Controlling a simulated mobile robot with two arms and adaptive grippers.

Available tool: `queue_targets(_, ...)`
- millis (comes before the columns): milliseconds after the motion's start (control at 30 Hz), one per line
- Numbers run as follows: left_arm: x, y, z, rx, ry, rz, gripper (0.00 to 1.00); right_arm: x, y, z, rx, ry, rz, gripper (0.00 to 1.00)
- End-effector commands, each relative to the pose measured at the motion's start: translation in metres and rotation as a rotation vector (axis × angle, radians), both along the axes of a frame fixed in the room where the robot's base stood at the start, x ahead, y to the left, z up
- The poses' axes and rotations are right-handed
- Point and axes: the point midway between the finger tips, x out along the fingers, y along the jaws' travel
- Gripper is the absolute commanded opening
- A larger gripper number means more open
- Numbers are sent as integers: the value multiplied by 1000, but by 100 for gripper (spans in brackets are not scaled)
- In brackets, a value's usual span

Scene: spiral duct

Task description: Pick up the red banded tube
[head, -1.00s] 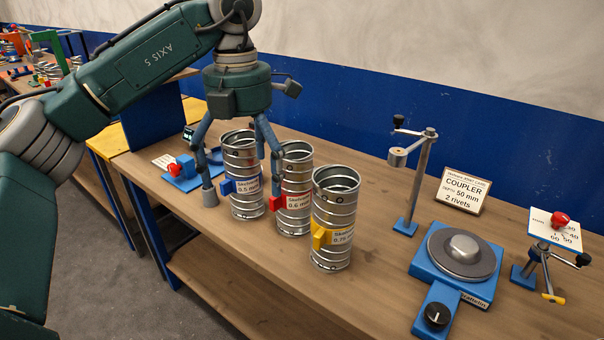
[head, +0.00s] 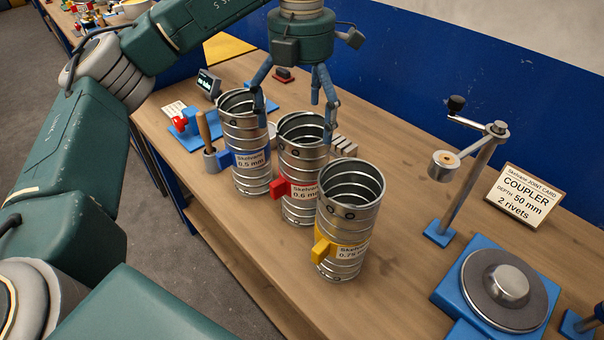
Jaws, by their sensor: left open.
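The red banded tube (head: 301,158) is a ribbed metal duct with a red tab and a "0.6 mm" label. It stands upright on the bench in the middle of a row of three. My left gripper (head: 294,116) is open and empty, pointing down over this tube. One finger shows at the right side of its rim, the other near the blue tube's rim. I cannot tell if either finger touches metal. The yellow tube in front hides part of the red tube's lower right. My right gripper is not in view.
The blue banded tube (head: 246,170) stands close on the left, the yellow banded tube (head: 343,228) close in front on the right. A crank stand (head: 470,185), a sign card (head: 522,196) and a blue turntable (head: 500,290) are to the right.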

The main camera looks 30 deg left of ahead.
Motion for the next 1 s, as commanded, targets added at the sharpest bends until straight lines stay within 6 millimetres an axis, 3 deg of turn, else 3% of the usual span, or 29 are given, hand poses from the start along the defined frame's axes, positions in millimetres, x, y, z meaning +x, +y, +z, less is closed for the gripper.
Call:
queue_targets(167, -1, 1, -11, 1, 2, 2, 100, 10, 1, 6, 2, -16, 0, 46)
queue_targets(400, -4, 1, -46, 1, 2, 2, 100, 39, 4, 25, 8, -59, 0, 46)
queue_targets(733, -3, 1, -58, -1, -2, 1, 100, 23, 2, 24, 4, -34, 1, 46)
queue_targets(767, -3, 1, -58, -1, -2, 1, 98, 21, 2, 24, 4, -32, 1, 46)
queue_targets(1000, -3, 1, -58, 0, 0, 1, 50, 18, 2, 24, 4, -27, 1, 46)
